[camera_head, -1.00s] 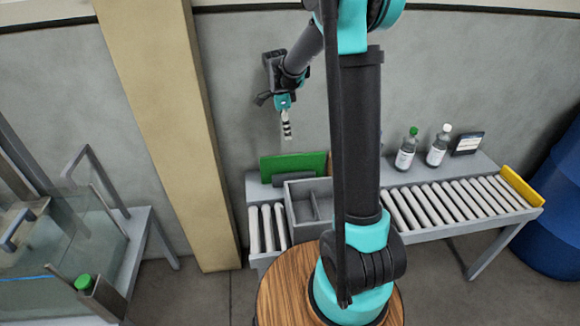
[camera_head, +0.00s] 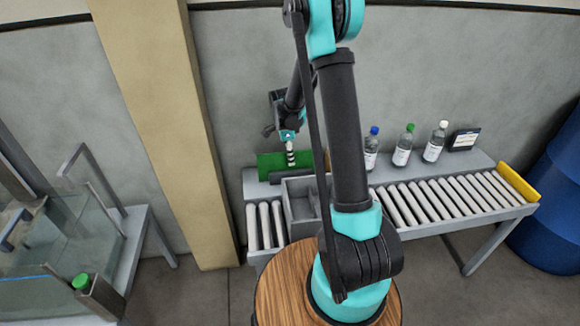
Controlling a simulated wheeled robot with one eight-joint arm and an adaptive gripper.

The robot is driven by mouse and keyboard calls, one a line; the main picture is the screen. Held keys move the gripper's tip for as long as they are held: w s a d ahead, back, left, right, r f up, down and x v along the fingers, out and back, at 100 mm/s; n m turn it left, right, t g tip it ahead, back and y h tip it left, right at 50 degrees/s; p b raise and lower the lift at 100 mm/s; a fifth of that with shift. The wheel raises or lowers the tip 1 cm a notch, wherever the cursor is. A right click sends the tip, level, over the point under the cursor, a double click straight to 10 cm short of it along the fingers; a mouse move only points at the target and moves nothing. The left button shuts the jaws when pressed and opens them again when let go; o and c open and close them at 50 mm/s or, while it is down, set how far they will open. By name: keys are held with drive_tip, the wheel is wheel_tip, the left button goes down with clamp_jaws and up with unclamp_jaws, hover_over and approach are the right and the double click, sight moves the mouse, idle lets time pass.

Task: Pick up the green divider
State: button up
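The green divider (camera_head: 270,163) is a flat green panel standing upright at the back of the grey bench, left of my arm. A dark grey bar, perhaps its holder, runs along its lower front. My gripper (camera_head: 291,162) points down in front of the divider's right part and covers some of it. The striped fingers are too small to tell whether they are open or shut, or whether they touch the divider.
A grey open box (camera_head: 297,205) with compartments stands just in front of the divider. Bottles with blue (camera_head: 372,149), green (camera_head: 404,147) and white (camera_head: 436,143) caps and a small screen (camera_head: 463,140) stand right of my arm. Rollers (camera_head: 450,200) fill the bench front.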

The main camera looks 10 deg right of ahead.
drive_tip(key=shift+d+f, duration=0.15)
drive_tip(key=shift+f, duration=0.55)
drive_tip(key=shift+d+f, duration=0.1)
drive_tip(key=shift+f, duration=0.6)
clamp_jaws()
